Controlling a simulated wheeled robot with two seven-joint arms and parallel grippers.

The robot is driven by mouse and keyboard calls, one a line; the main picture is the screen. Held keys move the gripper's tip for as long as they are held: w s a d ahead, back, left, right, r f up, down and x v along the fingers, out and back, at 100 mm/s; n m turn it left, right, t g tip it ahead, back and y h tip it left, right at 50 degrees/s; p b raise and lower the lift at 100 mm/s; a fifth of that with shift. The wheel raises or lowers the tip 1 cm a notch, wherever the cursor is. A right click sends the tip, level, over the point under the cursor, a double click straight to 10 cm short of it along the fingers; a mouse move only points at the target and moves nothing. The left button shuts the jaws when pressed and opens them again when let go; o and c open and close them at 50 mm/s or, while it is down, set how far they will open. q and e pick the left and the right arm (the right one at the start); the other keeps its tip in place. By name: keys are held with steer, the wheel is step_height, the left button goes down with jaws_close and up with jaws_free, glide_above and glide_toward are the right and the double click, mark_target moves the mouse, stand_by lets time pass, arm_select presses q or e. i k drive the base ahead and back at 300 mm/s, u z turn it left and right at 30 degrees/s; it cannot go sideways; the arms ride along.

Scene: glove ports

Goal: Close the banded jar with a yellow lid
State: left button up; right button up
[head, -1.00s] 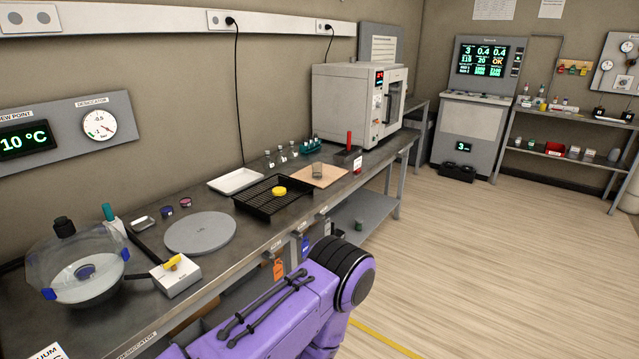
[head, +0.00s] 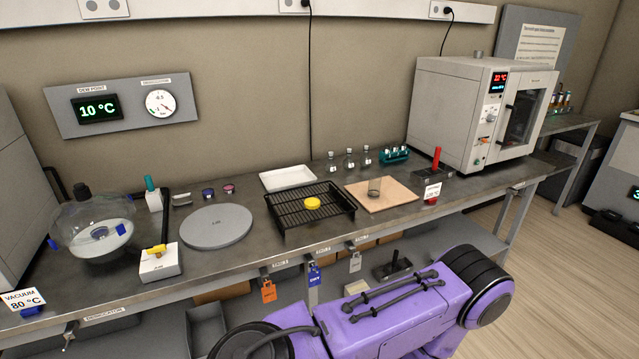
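A yellow lid (head: 312,203) lies on the black wire rack (head: 283,213) in the middle of the bench. A small open glass jar (head: 375,188) stands upright on the tan board (head: 404,192) to the right of the rack; it looks greyish, and I cannot make out a band on it. Neither gripper is in view. A purple arm link of mine crosses the bottom of the picture in front of the bench.
A glass desiccator (head: 88,228) and a yellow-handled valve box (head: 159,262) stand at the left. A grey disc (head: 216,227) lies left of the rack. A white tray (head: 287,178), several small bottles and an oven (head: 470,115) are behind or to the right.

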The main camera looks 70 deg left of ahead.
mark_target(374, 188)
steer(key=u, duration=0.45)
steer(key=i, duration=0.8)
steer(key=u, duration=1.6)
steer(key=i, duration=0.65)
steer(key=u, duration=0.55)
